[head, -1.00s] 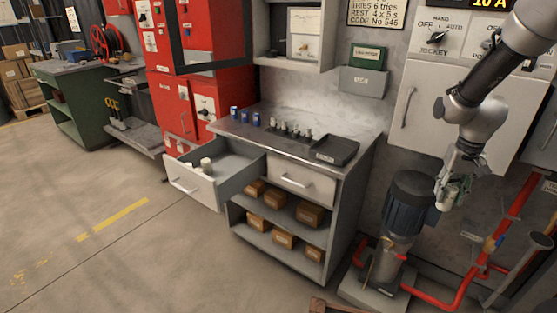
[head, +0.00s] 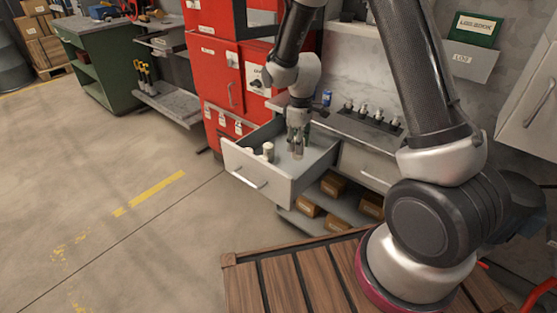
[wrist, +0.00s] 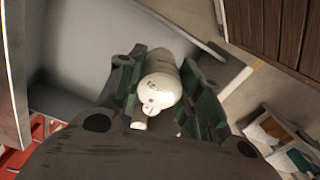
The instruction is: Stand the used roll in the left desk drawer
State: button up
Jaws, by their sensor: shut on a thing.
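The left desk drawer (head: 236,167) is pulled out. Two small pale cylinders (head: 268,151) stand inside it near its left front. My gripper (head: 298,147) is over the drawer's inner area, pointing down, to the right of those cylinders. In the wrist view, the gripper's green-padded fingers (wrist: 160,92) are shut on a whitish roll (wrist: 162,80), with one finger on each side. The grey drawer interior (wrist: 85,50) shows behind them. The roll's far end, and whether it touches the drawer floor, I cannot tell.
The desk top above holds a blue can (head: 326,98) and a row of small dark-based items (head: 370,114). Brown boxes (head: 333,184) sit on shelves below. A red cabinet (head: 222,85) stands behind the drawer. The floor left of the drawer is clear.

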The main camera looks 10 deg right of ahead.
jog(key=shift+a+f+n, duration=0.45)
jog(key=shift+f, duration=1.45)
jog(key=shift+a+f+n, duration=0.4)
jog(key=shift+f+n, duration=0.1)
jog(key=shift+f, duration=1.4)
jog(key=shift+a+f+n, duration=0.45)
jog(key=shift+f, duration=1.45)
jog(key=shift+f, duration=0.1)
jog(key=o, duration=1.1)
